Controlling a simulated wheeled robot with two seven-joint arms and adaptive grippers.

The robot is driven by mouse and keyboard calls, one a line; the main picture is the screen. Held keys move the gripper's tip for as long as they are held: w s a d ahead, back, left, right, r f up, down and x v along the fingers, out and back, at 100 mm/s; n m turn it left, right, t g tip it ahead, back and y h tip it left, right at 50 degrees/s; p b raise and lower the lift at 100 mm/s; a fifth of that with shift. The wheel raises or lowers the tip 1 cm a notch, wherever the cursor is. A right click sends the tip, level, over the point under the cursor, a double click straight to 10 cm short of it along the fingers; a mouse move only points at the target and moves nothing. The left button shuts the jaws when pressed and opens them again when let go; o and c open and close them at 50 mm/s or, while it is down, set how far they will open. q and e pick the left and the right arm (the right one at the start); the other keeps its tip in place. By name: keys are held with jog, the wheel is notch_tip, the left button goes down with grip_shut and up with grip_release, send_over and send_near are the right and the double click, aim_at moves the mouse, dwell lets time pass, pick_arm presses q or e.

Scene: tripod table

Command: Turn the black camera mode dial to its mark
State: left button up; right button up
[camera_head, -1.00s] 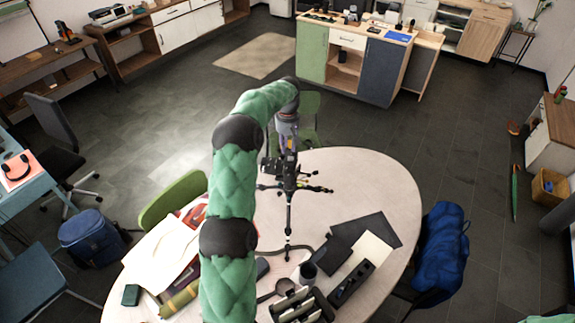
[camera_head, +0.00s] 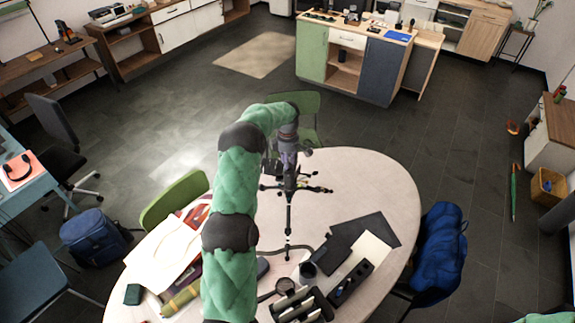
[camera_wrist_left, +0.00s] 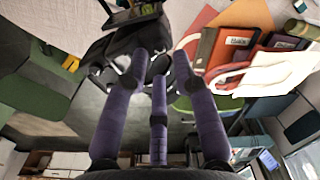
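A black tripod (camera_head: 289,212) stands on the oval table, its top partly hidden by my left gripper (camera_head: 289,172) in the head view. The black camera on the tripod is mostly hidden there by the gripper, and I cannot make out the mode dial or its mark. In the left wrist view my left gripper (camera_wrist_left: 158,62) has three purple fingers spread apart, with dark shapes beyond and between their tips. Whether any finger touches the dial cannot be told. My right gripper is not in view.
The pale oval table (camera_head: 388,192) carries papers and books on the left, and black cards, a mug (camera_head: 308,270) and a dark organiser (camera_head: 303,306) near the front. A green chair (camera_head: 172,200) and a blue bag-like bundle (camera_head: 441,242) stand beside it.

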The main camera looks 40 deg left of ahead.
pick_arm(q)
jog(key=shift+f+p, duration=0.3)
jog(key=shift+f, duration=1.45)
grip_shut()
jog(key=shift+f+n+b, duration=0.15)
jog(key=shift+n+b, duration=0.15)
jog(key=shift+b, duration=0.35)
jog(key=shift+n+b, duration=0.6)
jog(key=shift+b, duration=0.25)
jog(key=shift+n+b, duration=0.35)
jog(key=shift+n, duration=0.15)
grip_release()
